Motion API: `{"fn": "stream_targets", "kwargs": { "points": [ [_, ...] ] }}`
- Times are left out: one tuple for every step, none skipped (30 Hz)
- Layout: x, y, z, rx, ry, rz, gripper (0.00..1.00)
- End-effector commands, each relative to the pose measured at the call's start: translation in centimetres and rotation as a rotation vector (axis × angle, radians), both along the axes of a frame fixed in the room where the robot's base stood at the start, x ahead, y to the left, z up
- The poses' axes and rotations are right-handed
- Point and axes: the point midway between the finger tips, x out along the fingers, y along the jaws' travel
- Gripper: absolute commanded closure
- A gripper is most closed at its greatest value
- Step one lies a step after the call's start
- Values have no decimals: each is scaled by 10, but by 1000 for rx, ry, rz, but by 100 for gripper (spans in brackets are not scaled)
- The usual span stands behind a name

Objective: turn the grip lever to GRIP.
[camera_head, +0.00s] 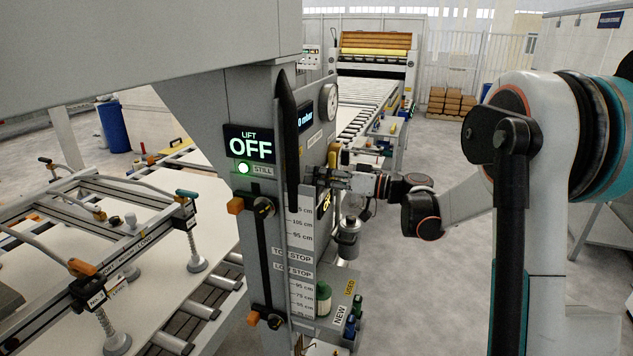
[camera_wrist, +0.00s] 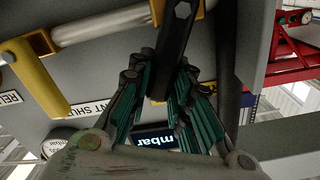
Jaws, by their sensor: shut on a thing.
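My gripper (camera_head: 318,178) is at the right-hand face of the grey machine column in the head view. In the wrist view its fingers (camera_wrist: 160,78) are closed around the end of a dark bar, which I take to be the grip lever (camera_wrist: 176,32). The bar runs from the top edge down between the fingertips and has a hex-shaped bolt on it. In the head view the gripper and the column hide most of this lever. No GRIP marking is readable, so I cannot tell the lever's setting.
The lift display (camera_head: 250,145) reads OFF, with a lit green lamp (camera_head: 243,168) below. A long black bar (camera_head: 288,130) stands on the column edge, close left of my gripper. A yellow handle (camera_wrist: 38,78) is near the fingers. A gauge (camera_head: 328,103) sits above. Open floor lies to the right.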

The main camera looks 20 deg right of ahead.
Motion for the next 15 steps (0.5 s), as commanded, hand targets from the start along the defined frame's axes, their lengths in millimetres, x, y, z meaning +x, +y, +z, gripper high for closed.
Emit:
{"fn": "stream_targets", "kwargs": {
  "points": [
    [1, -1, -2, 11, 16, -1, 100],
    [2, -2, -2, 18, 25, -1, 100],
    [2, -2, -2, 26, 37, -1, 100],
    [3, -2, -3, 31, 43, -1, 100],
    [3, -3, -3, 35, 50, -1, 100],
    [4, -3, -3, 41, 57, -1, 100],
    [4, -3, -3, 44, 61, -1, 100],
    [4, -3, -3, 46, 64, -1, 100],
    [4, -3, -3, 49, 68, -1, 100],
    [4, -3, -3, 50, 70, -1, 100],
    [4, -3, -3, 51, 71, -1, 100],
    [4, -4, -3, 52, 72, -1, 100],
    [4, -4, -3, 53, 73, -1, 100],
    [4, -4, -3, 53, 73, -1, 100],
    [4, -4, -3, 53, 73, -1, 100]
  ]
}}
